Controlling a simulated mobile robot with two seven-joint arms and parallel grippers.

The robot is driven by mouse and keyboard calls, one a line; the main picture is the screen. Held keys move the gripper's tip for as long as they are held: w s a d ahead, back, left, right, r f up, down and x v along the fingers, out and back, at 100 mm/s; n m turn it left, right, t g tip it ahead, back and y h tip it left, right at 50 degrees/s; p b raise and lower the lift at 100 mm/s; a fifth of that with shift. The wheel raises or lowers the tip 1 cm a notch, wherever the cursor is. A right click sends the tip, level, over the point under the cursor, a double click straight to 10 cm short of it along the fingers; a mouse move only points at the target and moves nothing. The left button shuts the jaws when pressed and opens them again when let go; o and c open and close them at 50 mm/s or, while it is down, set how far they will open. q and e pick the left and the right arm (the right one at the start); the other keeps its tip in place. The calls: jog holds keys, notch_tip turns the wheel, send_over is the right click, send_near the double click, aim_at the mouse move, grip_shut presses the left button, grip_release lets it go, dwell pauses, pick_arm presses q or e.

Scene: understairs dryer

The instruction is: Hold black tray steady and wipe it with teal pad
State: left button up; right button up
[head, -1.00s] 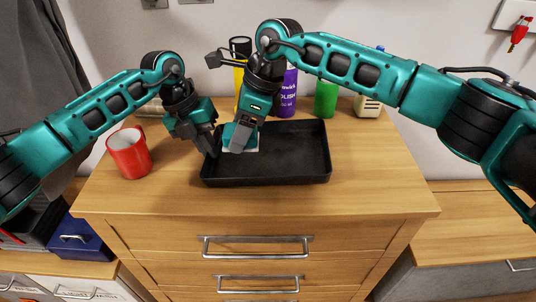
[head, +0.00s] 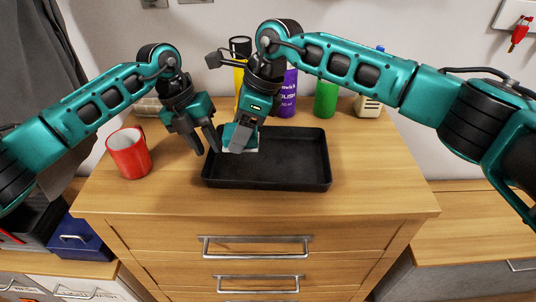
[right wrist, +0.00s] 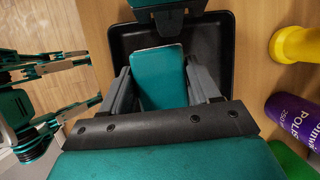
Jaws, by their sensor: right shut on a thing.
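The black tray (head: 290,165) lies flat on the wooden cabinet top, and its floor also shows in the right wrist view (right wrist: 212,48). My right gripper (head: 238,148) is shut on the teal pad (right wrist: 160,75), which it holds at the left part of the tray. In the head view only a pale edge of the pad shows under the fingers; whether it touches the tray floor is hard to tell. My left gripper (head: 208,151) is open and empty by the tray's left rim, its two fingers apart.
A red mug (head: 130,155) stands left of the tray. Behind the tray are a yellow bottle (head: 238,75), a purple polish bottle (head: 287,95), a green container (head: 325,98) and a cream item (head: 368,105). The cabinet top (head: 385,180) is clear right of the tray.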

jog(key=o, duration=0.4)
pick_arm(q)
jog(key=v, duration=1)
jog(key=shift+r, duration=0.2)
pick_arm(e)
jog(key=c, duration=0.5)
jog(key=shift+c, duration=0.2)
pick_arm(q)
jog(key=shift+s, duration=0.1)
pick_arm(e)
jog(key=shift+s, duration=0.1)
